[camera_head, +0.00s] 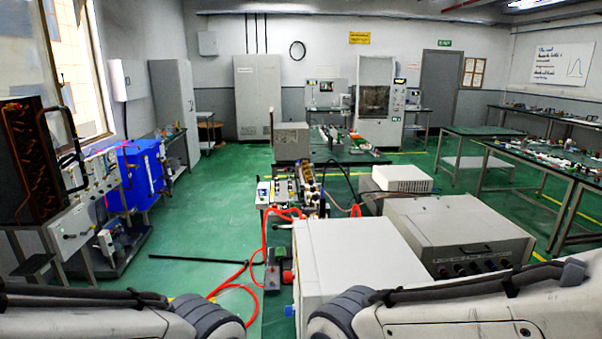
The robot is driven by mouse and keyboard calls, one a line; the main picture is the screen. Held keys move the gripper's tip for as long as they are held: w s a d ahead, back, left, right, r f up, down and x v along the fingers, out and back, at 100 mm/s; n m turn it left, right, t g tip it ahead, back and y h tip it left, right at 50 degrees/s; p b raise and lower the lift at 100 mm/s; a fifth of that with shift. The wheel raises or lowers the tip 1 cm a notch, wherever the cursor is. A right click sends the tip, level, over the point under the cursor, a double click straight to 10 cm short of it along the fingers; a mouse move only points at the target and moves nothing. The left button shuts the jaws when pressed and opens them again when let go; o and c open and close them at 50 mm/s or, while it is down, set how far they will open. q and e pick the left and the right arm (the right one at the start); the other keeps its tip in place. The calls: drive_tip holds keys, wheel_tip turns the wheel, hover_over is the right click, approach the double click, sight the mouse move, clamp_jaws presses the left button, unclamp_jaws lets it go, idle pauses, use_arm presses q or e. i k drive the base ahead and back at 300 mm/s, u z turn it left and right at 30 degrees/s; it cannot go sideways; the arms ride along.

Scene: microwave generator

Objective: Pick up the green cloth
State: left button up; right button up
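I cannot make out a green cloth in the head view. The floor and the bench tops are green too, so a small cloth far off would be hard to tell apart. Parts of my two arms show at the bottom left and bottom right. Neither gripper shows in the frame.
A white box (350,255) and a large grey unit (460,235) stand close in front. Red hoses (240,270) and a black rod (205,261) lie on the floor at left. A blue machine (135,175) stands further left. Benches (487,131) line the right. Open floor (220,205) lies left of centre.

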sight(280, 251)
drive_tip(key=u, duration=0.45)
drive_tip(key=k, duration=0.55)
drive_tip(key=u, duration=1)
drive_tip(key=i, duration=3.05)
drive_tip(key=z, duration=1.3)
drive_tip(key=i, duration=1)
drive_tip(key=z, duration=1.2)
drive_tip(key=i, duration=0.4)
drive_tip(key=z, duration=0.2)
